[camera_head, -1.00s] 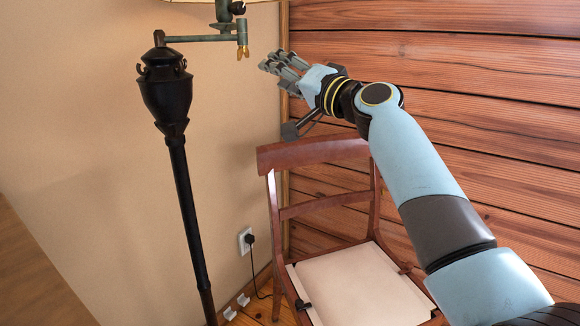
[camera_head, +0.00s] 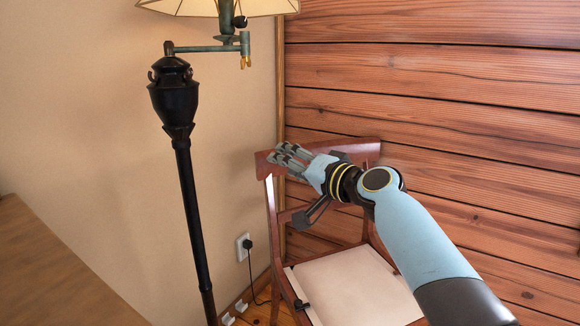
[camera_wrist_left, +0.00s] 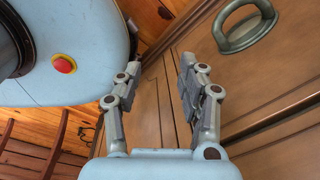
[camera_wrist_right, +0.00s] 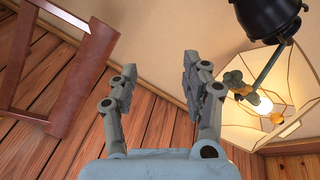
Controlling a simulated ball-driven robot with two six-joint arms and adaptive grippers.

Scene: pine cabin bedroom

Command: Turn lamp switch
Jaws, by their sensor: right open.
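A floor lamp with a black urn-shaped body (camera_head: 172,92) and a dark pole stands left of centre in the head view. Its greenish swing arm (camera_head: 205,49) carries a socket with a small dark knob (camera_head: 241,21), apparently the switch, under the cream shade (camera_head: 185,7). My right gripper (camera_head: 280,157) is open and empty, below and right of the lamp's arm, apart from it. In the right wrist view, the open fingers (camera_wrist_right: 158,78) have the glowing bulb (camera_wrist_right: 264,105) and shade (camera_wrist_right: 288,70) to their right. My left gripper (camera_wrist_left: 155,82) shows only in its wrist view, open and empty.
A wooden chair (camera_head: 272,215) with a pale seat stands behind my right arm, near the plank wall (camera_head: 460,130). A wall outlet (camera_head: 243,247) is low beside the pole. In the left wrist view, a wooden cabinet with a metal handle (camera_wrist_left: 245,28) is close to the fingers.

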